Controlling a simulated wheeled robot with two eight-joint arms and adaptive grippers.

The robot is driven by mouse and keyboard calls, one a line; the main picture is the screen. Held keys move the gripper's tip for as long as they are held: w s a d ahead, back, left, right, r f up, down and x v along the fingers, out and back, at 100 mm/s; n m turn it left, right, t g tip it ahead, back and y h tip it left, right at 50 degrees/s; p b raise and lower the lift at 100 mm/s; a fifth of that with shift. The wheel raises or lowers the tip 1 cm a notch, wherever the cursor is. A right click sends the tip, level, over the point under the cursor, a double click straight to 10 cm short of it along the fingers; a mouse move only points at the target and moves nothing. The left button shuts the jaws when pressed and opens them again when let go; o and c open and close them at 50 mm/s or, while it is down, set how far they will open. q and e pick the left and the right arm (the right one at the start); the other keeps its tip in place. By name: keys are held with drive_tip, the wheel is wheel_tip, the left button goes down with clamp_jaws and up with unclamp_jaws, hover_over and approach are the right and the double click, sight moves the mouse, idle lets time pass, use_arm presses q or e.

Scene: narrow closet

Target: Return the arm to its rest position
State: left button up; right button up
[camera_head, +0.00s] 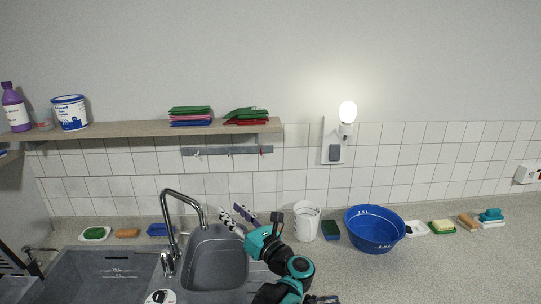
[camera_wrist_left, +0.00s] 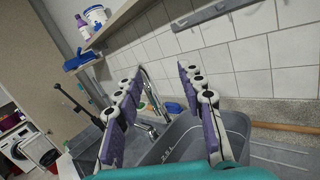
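My left gripper (camera_head: 229,209) is at the end of a teal and black arm that is mine. In the head view it is above the right part of the grey sink basin (camera_head: 218,262), close to the right of the tap (camera_head: 171,225). Its fingers point up and to the left. In the left wrist view its two purple and white fingers (camera_wrist_left: 158,74) stand apart with nothing between them, so it is open and empty. The basin and tap show behind the fingers.
A white pitcher (camera_head: 307,221), a dark green sponge (camera_head: 331,230) and a blue tub (camera_head: 374,231) stand right of the arm. Sponges and soap dishes line the wall. A shelf (camera_head: 145,130) and hook rail (camera_head: 227,151) are above. The counter at right front is clear.

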use_arm(q)
drive_tip(key=s+d+r+m+t+h, duration=0.1)
drive_tip(key=d+r+m+t+h, duration=0.2)
drive_tip(key=r+m+t+h, duration=1.05)
drive_tip(key=s+f+m+g+h, duration=0.2)
drive_tip(key=s+f+m+g, duration=0.45)
drive_tip(key=f+m, duration=0.4)
drive_tip(key=s+f+m+g+h, duration=0.2)
drive_tip(key=s+f+m+g, duration=0.5)
drive_tip(key=m, duration=0.6)
drive_tip(key=s+a+f+m+g+y, duration=0.2)
drive_tip(key=s+a+f+g, duration=0.1)
drive_tip(key=s+f, duration=0.4)
drive_tip(key=s+a+f+m+g+y, duration=0.1)
drive_tip(key=s+a+f+m+g, duration=0.2)
drive_tip(key=s+a+f, duration=0.2)
wheel_tip(320, 180, down, 2)
drive_tip(key=shift+s+a+f+m+g+y, duration=0.15)
drive_tip(key=shift+s+m+g+y, duration=0.2)
drive_tip(key=shift+s, duration=0.7)
